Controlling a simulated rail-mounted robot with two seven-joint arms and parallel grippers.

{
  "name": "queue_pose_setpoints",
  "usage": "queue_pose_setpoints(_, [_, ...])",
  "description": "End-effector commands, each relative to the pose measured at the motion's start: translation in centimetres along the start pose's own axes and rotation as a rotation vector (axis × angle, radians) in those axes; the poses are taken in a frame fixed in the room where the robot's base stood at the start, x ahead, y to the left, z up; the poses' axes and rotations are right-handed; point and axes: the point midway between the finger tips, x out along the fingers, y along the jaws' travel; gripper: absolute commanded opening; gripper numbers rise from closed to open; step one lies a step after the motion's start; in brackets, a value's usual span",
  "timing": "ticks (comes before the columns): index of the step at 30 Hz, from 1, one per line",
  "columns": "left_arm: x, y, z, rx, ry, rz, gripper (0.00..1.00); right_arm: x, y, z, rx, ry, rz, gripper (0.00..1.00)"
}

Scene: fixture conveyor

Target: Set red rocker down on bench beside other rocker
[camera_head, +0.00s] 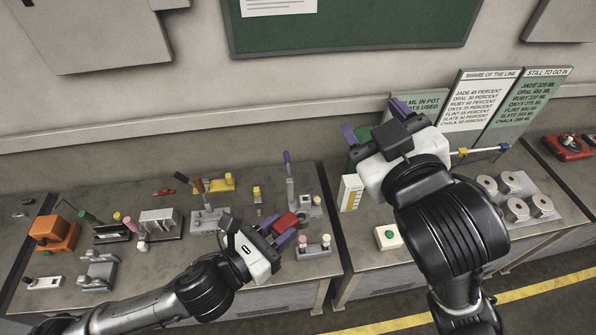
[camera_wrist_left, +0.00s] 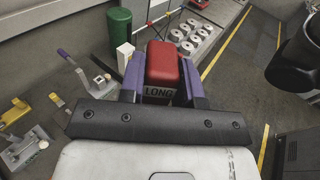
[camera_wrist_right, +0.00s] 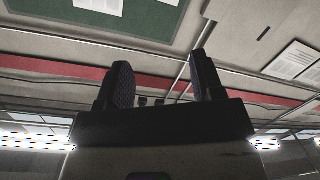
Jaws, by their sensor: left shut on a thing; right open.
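The red rocker (camera_head: 287,222) is a small red block with a pale end marked LONG, seen clearly in the left wrist view (camera_wrist_left: 163,66). My left gripper (camera_head: 284,231) is shut on it, with a purple finger on each side. It is over the right part of the left bench (camera_head: 150,283); the gap below is hard to judge. My right gripper (camera_head: 375,120) is raised over the right bench, open and empty, facing the wall in the right wrist view (camera_wrist_right: 160,88). I cannot tell which thing is the other rocker; a small red piece (camera_head: 164,191) lies at the bench's back.
A grey block with pink and white knobs (camera_head: 313,249) stands right of the held rocker. A purple-handled lever fixture (camera_head: 303,203) is behind it. Orange, yellow and grey fixtures crowd the left bench's back and left. Its front strip is partly clear.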

Motion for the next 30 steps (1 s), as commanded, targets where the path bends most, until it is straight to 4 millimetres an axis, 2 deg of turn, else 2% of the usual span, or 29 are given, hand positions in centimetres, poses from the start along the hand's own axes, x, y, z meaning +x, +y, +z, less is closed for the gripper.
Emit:
queue_pose_setpoints(1, [0.0, 0.0, 0.0, 0.0, -0.001, 0.0, 0.0, 0.1, -0.3, -2.1, -0.043, 0.027, -0.012, 0.61])
queue_pose_setpoints(3, [0.0, 0.0, 0.0, 0.0, -0.001, 0.0, 0.0, 0.4, -1.0, -4.5, -0.1, 0.05, -0.035, 0.61])
queue_pose_setpoints(9, [0.0, 0.0, 0.0, 0.0, -0.001, 0.0, 0.0, 1.1, -3.8, -9.9, -0.286, 0.065, -0.115, 0.61])
queue_pose_setpoints(13, [0.0, 0.0, 0.0, 0.0, -0.001, 0.0, 0.0, 1.9, -5.9, -12.0, -0.438, 0.021, -0.177, 0.61])
queue_pose_setpoints(16, [0.0, 0.0, 0.0, 0.0, -0.001, 0.0, 0.0, 3.1, -7.6, -12.3, -0.58, -0.058, -0.24, 0.61])
queue_pose_setpoints(17, [0.0, 0.0, 0.0, 0.0, -0.001, 0.0, 0.0, 3.5, -8.1, -12.0, -0.63, -0.094, -0.266, 0.61])
queue_pose_setpoints(20, [0.0, 0.0, 0.0, 0.0, 0.0, 0.0, 0.0, 5.6, -9.7, -9.2, -0.788, -0.259, -0.385, 0.61])
queue_pose_setpoints(24, [0.0, 0.0, 0.0, 0.0, 0.0, 0.0, 0.0, 7.8, -11.8, -2.0, -0.933, -0.503, -0.641, 0.61])
queue_pose_setpoints(27, [0.0, 0.0, 0.0, 0.0, 0.0, 0.0, 0.0, 8.1, -12.7, 2.3, -0.999, -0.63, -0.846, 0.61])
queue_pose_setpoints(30, [0.0, 0.0, 0.0, 0.0, 0.0, 0.0, 0.0, 7.6, -13.1, 4.9, -1.042, -0.69, -1.06, 0.61])
